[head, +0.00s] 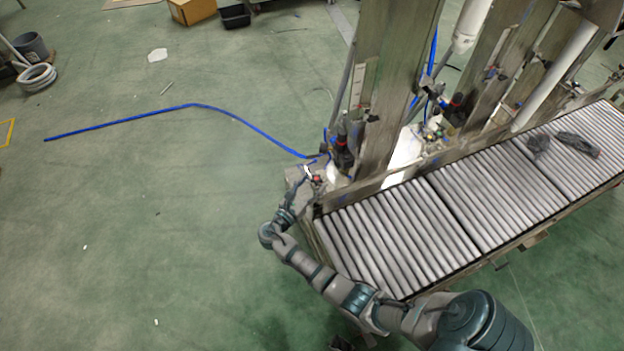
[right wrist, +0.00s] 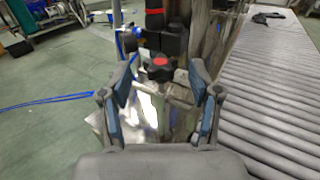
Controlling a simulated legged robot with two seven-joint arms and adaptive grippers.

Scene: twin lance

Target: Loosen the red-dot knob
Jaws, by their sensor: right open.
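The red-dot knob (right wrist: 159,68) is a dark lobed knob with a red centre. In the right wrist view it stands just beyond my right gripper (right wrist: 161,92), between the two open fingers and apart from them. In the head view the knob (head: 318,179) shows as a small red spot at the near left end of the machine, with my right gripper (head: 306,181) right beside it. The gripper is empty. Its fingertips are small and hard to make out in the head view. My left gripper is in neither view.
A roller conveyor (head: 400,235) runs to the right of the knob. Metal posts (head: 392,90) and a black fitting with a red band (right wrist: 154,12) rise behind it. A blue hose (head: 240,120) lies across the green floor. The floor at left is mostly clear.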

